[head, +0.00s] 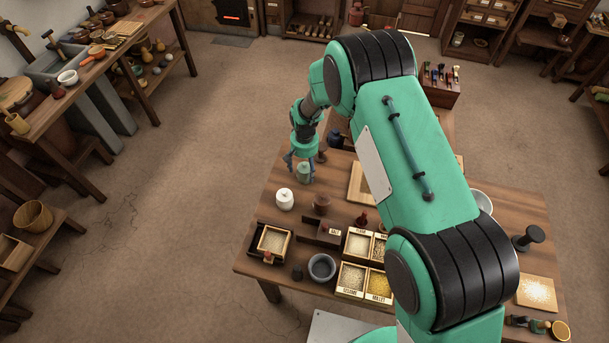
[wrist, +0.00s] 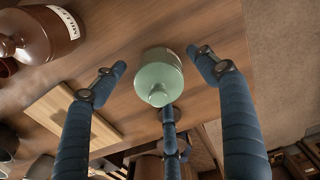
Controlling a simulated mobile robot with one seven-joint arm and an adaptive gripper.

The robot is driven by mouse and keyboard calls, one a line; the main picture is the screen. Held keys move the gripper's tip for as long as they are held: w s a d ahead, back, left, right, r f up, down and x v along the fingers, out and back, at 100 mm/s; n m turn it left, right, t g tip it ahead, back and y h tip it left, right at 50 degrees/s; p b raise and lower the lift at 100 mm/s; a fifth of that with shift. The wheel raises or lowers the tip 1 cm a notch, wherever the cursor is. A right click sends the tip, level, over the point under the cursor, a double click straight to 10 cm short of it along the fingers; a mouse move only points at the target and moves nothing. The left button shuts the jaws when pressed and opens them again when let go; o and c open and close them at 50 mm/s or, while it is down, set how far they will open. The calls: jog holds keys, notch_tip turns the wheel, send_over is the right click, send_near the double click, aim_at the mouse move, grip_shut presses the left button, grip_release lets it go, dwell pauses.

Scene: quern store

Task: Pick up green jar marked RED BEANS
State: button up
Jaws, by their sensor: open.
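The green jar (head: 304,173) stands at the left edge area of the wooden table, directly under my gripper (head: 301,160). In the wrist view the pale green jar (wrist: 158,75) with its knobbed lid shows between the spread blue fingers of my gripper (wrist: 165,85). One finger is on each side and a third is below it in the picture. The side fingers are apart from the jar; I cannot tell whether the third touches it. No lettering on the jar is readable.
A white jar (head: 285,199) stands close by on the table. A brown labelled jar (wrist: 45,33) and a wooden board (wrist: 72,114) lie near it in the wrist view. Grain boxes (head: 352,278) and a grey mortar (head: 321,267) fill the front. Open floor lies left of the table.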

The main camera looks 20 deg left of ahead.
jog(key=shift+c, duration=0.2)
dwell(0.4)
jog(key=c, duration=1.5)
jog(key=shift+c, duration=0.2)
jog(key=shift+r+p, duration=0.35)
jog(key=shift+r, duration=4.6)
